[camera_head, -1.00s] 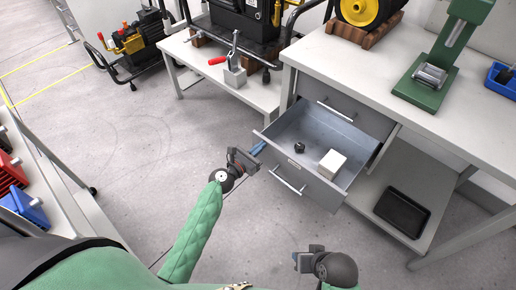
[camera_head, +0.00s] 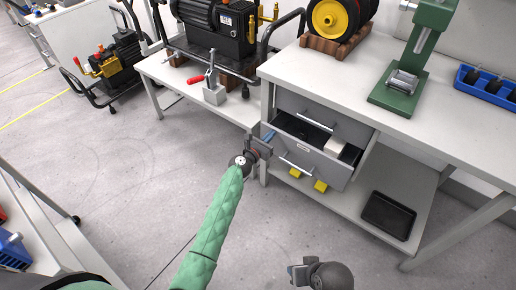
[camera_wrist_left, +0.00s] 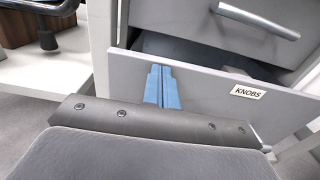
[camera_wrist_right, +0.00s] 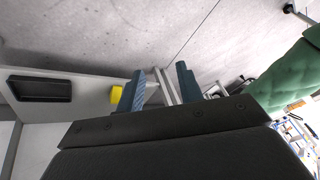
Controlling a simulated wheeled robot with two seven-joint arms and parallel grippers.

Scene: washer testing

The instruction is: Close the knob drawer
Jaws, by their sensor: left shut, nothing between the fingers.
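The knob drawer (camera_head: 318,158) is the grey drawer in the bench unit, partly open, with a gap along its top. A whitish block (camera_head: 336,146) shows inside it. Its front, labelled KNOBS, also fills the left wrist view (camera_wrist_left: 215,103). My left gripper (camera_head: 267,137) is shut and empty, its blue fingertips at the left end of the drawer front. In the left wrist view its fingers (camera_wrist_left: 161,84) overlap the front's upper left part and seem to touch it. My right gripper (camera_wrist_right: 160,88) is open and empty, low in front of the bench, away from the drawer.
A closed drawer with a bar handle (camera_head: 308,121) is above, and another handle (camera_head: 295,164) shows below. Yellow objects (camera_head: 320,186) and a black tray (camera_head: 388,215) are on the lower shelf. A toggle clamp (camera_head: 213,90) stands on the left table. The floor in front is clear.

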